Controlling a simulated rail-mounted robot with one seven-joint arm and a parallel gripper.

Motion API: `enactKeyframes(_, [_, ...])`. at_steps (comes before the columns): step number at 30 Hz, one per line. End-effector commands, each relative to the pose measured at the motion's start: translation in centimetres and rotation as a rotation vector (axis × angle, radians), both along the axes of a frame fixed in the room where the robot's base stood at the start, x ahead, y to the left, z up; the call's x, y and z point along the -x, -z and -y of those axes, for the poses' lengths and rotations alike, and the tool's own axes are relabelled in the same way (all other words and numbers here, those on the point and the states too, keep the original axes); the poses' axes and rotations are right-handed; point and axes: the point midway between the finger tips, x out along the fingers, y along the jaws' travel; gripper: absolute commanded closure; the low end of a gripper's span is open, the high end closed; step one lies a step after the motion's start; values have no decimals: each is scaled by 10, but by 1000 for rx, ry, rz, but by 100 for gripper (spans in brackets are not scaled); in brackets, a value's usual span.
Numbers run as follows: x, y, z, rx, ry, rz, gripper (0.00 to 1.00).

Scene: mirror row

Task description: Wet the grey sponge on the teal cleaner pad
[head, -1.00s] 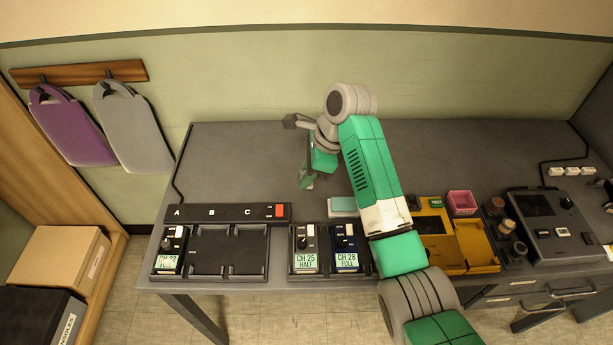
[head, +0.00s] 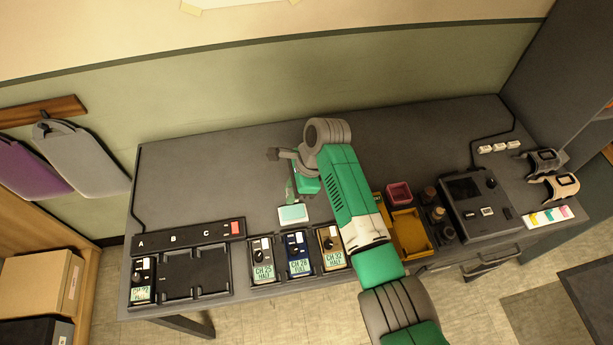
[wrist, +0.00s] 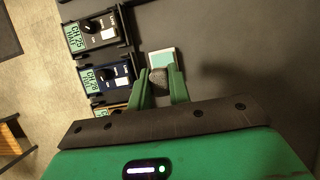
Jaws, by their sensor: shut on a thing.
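The teal cleaner pad (head: 293,214), a small pale-rimmed block with a teal top, lies on the grey bench behind the radios. It also shows in the wrist view (wrist: 164,58), just beyond my fingertips. My gripper (head: 290,197) is at the far side of the pad in the head view. In the wrist view, its green fingers (wrist: 161,82) are shut on the dark grey sponge (wrist: 158,77). The sponge overlaps the pad's near edge in that view; I cannot tell whether they touch. In the head view I cannot make out the sponge.
The bench behind my arm is clear.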

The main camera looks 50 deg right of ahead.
Motion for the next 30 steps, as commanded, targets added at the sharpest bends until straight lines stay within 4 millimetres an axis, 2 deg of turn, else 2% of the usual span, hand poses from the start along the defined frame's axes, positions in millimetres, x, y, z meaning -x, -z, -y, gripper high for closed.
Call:
enactKeyframes(8, [1,16,1,0,2,0,99])
enactKeyframes(21, [1,60,2,2,4,-1,99])
enactKeyframes(30, [0,60,1,0,4,1,99])
